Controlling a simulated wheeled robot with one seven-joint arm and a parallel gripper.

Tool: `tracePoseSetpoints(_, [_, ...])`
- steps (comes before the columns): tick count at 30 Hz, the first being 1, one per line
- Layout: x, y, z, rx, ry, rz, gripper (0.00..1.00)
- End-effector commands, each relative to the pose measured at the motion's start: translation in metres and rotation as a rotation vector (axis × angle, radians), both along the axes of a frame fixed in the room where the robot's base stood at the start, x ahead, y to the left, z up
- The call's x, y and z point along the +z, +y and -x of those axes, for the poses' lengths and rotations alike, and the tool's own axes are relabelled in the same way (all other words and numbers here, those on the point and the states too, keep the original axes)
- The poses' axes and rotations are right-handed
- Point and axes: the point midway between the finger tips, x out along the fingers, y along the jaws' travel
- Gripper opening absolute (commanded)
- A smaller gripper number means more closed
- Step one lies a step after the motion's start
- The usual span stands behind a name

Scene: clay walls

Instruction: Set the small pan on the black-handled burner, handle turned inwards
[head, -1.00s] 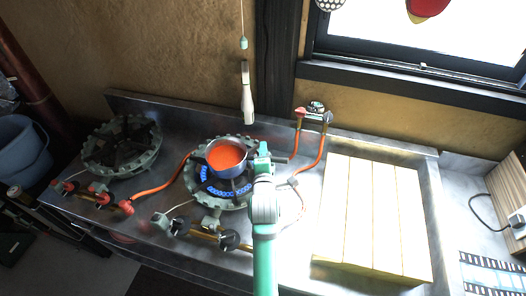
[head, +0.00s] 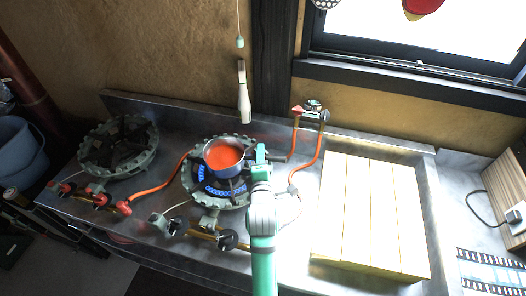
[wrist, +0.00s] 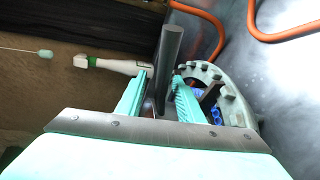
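The small pan (head: 222,157), grey-blue with orange-red contents, is upright over the middle burner (head: 193,187), whose blue flames show below it. Whether its base touches the grate is hard to tell. This burner has black handles (head: 228,240) on its front pipe. My gripper (head: 262,156) is at the pan's right side and covers the handle in the head view. In the wrist view, the dark handle (wrist: 170,70) stands between the two teal fingers of my gripper (wrist: 160,78). A gap shows beside the handle, so the fingers look open around it. The pan's bowl is hidden there.
A second burner (head: 117,150) with red handles (head: 99,200) stands empty at the left. Orange hoses (head: 312,165) run around the middle burner. A pale slatted board (head: 370,215) lies at the right. A white bottle-shaped object (head: 244,95) is at the back wall.

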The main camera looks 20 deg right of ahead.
Motion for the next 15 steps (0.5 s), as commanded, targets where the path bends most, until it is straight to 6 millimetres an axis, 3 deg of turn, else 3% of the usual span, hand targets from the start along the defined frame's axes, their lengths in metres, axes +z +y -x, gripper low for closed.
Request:
tracePoseSetpoints(7, [0.011, 0.013, 0.047, -0.002, 0.001, -0.001, 0.34])
tracePoseSetpoints(15, [0.018, 0.021, 0.073, -0.004, 0.000, -0.001, 0.34])
